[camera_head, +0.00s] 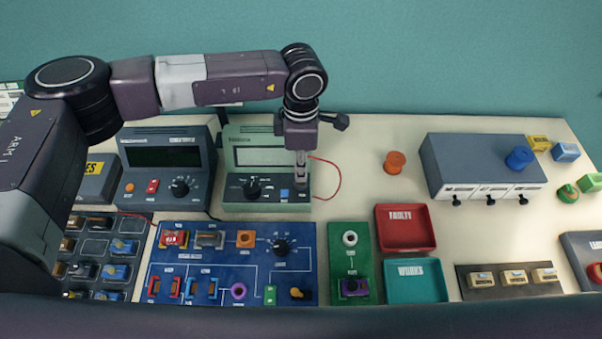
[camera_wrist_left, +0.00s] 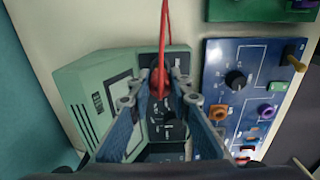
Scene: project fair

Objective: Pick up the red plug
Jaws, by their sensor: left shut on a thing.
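The red plug (camera_wrist_left: 158,84) with its red cable shows in the left wrist view, between the fingertips of my left gripper (camera_wrist_left: 154,92). My left gripper is shut on it. In the head view my left gripper (camera_head: 300,178) points down at the right end of the green meter (camera_head: 228,205), and the plug itself is hidden there by the fingers. The red cable (camera_head: 338,180) loops out to the right of the meter. The plug is at the meter's front panel; I cannot tell whether it sits in a socket. My right gripper is not in view.
A dark meter (camera_head: 207,143) stands left of the green one. In front lies a blue circuit board (camera_head: 215,262) and a green board (camera_head: 350,260). Red (camera_head: 408,249) and teal (camera_head: 415,296) trays lie to the right. The table behind them is mostly clear around an orange knob (camera_head: 395,161).

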